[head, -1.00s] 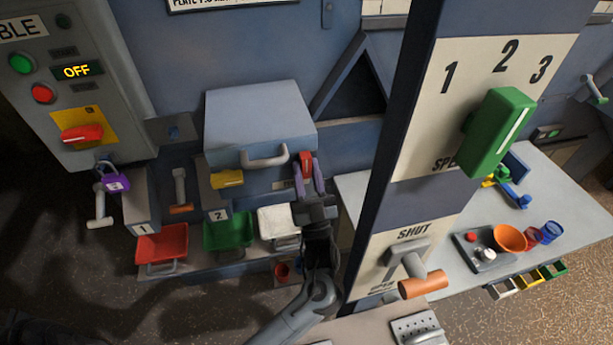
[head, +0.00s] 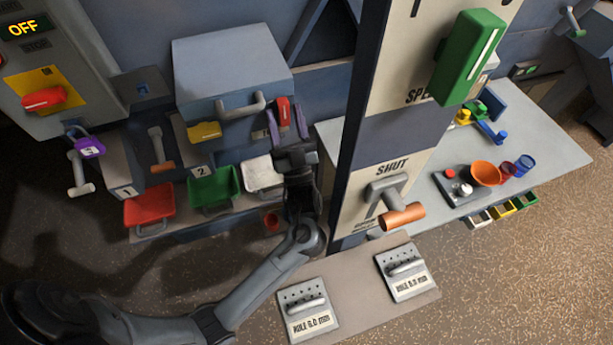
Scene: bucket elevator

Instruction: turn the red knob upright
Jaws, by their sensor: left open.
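A small red knob (head: 283,109) is on the blue wall unit, just right of the grey-blue box. Its visible part stands taller than wide, close to upright in the picture. My left gripper (head: 286,116) is open, with its purple fingers on either side of the knob; I cannot tell whether they touch it. The gripper hides the knob's lower part. Another red knob (head: 44,98), a handle on a yellow plate, lies nearly level on the grey panel at the left. My right gripper is not in view.
The grey-blue box (head: 232,75) with a handle is left of my gripper. Red (head: 150,207), green (head: 214,188) and white trays sit below. A blue post (head: 357,130) with a grey-and-orange lever (head: 402,217) stands close on the right.

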